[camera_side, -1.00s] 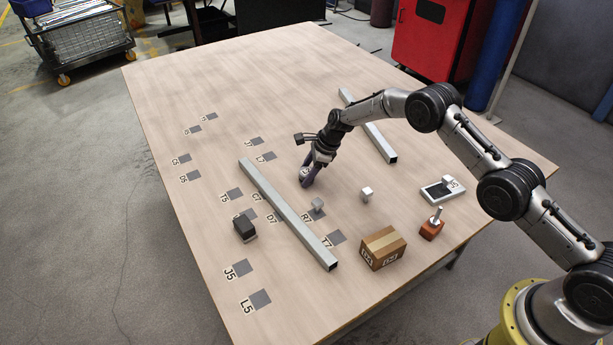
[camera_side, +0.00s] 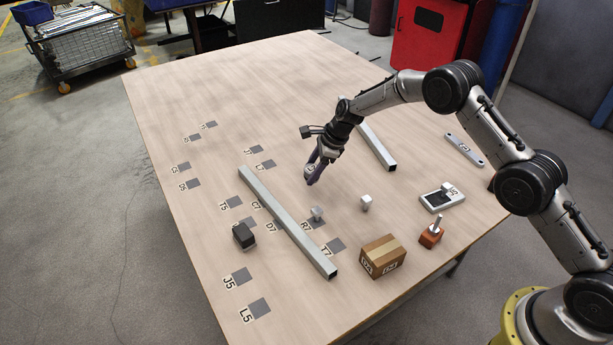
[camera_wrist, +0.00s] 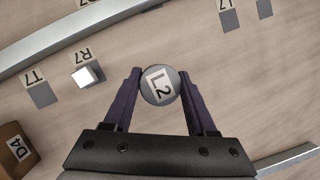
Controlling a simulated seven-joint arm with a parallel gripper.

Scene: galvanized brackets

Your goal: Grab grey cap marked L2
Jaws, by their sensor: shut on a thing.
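The grey cap marked L2 (camera_wrist: 160,86) is round, with a white label on top, and sits between my fingertips in the wrist view. My gripper (camera_wrist: 160,88) has purple fingers pressed to both sides of the cap. In the side view my gripper (camera_side: 315,172) is above the table, right of the long metal bar, and the cap is mostly hidden by the fingers there.
A long metal bar (camera_side: 285,220) lies left of my gripper and a second bar (camera_side: 377,146) lies behind it. Grey pieces (camera_side: 317,214) and (camera_side: 366,202), a cardboard box (camera_side: 382,257), an orange block (camera_side: 431,236) and a black block (camera_side: 243,236) stand nearby.

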